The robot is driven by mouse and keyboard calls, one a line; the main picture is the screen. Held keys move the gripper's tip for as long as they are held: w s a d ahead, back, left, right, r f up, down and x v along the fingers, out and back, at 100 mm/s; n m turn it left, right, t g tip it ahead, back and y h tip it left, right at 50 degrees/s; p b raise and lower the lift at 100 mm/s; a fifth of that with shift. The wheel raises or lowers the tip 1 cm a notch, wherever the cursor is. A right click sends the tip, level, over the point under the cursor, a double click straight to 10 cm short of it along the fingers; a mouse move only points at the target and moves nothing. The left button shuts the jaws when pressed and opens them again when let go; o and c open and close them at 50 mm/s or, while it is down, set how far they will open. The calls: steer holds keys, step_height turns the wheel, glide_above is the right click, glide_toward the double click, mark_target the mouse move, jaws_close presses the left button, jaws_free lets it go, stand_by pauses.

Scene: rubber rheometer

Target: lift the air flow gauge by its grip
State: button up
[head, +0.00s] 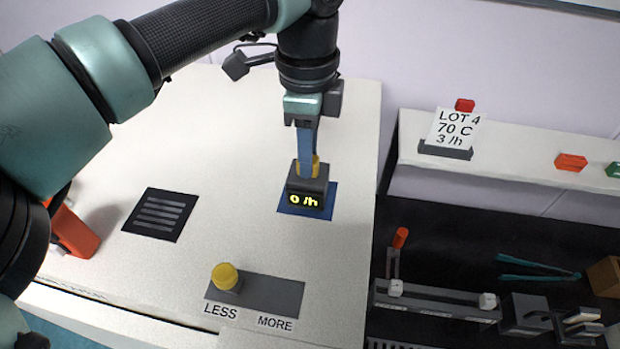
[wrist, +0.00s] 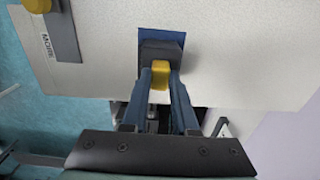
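The air flow gauge (head: 307,197) is a dark box with a yellow "0 /h" display. It appears to rest on a blue square (head: 330,208) on the white bench top. In the wrist view the dark gauge body (wrist: 160,48) shows over the blue square, with its yellow grip (wrist: 160,74) facing me. My gripper (head: 306,160) points down at the gauge from above. In the wrist view the blue fingers of my gripper (wrist: 161,82) lie along both sides of the yellow grip and look closed against it. The head view hides most of the grip.
A yellow knob (head: 225,277) sits at the LESS end of a grey slider plate (head: 275,292). A dark slotted vent (head: 160,215) lies left of the gauge. A shelf (head: 510,160) at right holds a "LOT 4 70 C 3 /h" card (head: 455,130). Bench top around the gauge is clear.

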jaws_close()
steer(key=shift+r, duration=0.15)
steer(key=shift+r+p, duration=0.9)
steer(key=shift+r, duration=0.45)
